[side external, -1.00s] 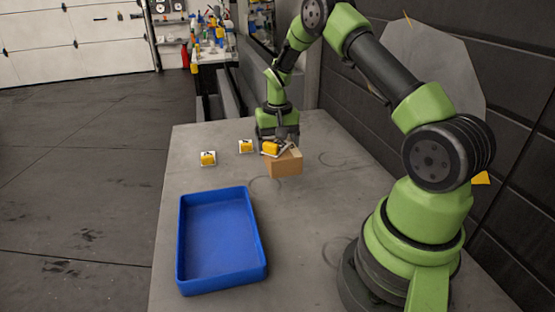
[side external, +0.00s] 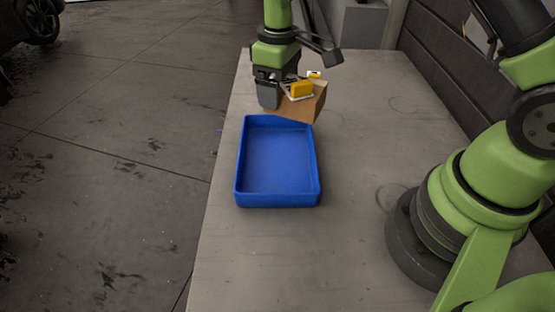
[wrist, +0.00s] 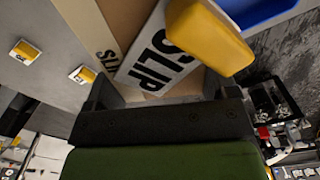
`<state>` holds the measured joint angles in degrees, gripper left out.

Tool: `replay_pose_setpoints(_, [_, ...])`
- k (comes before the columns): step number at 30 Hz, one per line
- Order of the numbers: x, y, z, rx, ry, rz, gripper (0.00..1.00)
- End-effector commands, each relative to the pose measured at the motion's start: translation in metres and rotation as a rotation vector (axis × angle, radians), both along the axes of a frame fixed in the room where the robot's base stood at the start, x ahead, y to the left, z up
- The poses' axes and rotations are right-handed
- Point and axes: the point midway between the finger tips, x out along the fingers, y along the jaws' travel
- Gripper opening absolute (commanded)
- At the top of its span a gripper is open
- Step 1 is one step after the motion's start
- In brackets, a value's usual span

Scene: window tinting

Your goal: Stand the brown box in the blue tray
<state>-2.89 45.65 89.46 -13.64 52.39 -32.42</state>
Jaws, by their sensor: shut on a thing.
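The brown box (side external: 309,106) is held in my gripper (side external: 275,97) near the far edge of the blue tray (side external: 275,167). It looks tilted and overlaps the tray's far right corner in the side view; its exact height cannot be told. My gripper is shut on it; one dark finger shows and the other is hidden. A yellow block (side external: 301,89) and a white card reading SLIP (wrist: 158,58) are at the box's upper side. The tray is open and empty, and part of it shows in the wrist view (wrist: 250,8).
A small yellow-and-white piece (side external: 314,73) lies on the grey table (side external: 370,130) behind the box. Two such pieces show in the wrist view (wrist: 25,52) (wrist: 83,74). The table right of the tray is clear up to my base.

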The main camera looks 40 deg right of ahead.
Motion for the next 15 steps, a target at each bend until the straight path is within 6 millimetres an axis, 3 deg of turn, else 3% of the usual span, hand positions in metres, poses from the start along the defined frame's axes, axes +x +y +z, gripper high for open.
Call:
replay_pose_setpoints(1, [-0.003,0.017,0.001,0.000,0.000,0.090,0.48])
replay_pose_setpoints(6, [-0.012,0.053,0.002,0.000,-0.001,0.303,0.48])
replay_pose_setpoints(11, [-0.017,0.068,-0.002,0.001,0.001,0.401,0.48])
replay_pose_setpoints(15, [-0.019,0.071,-0.026,0.000,0.005,0.417,0.48])
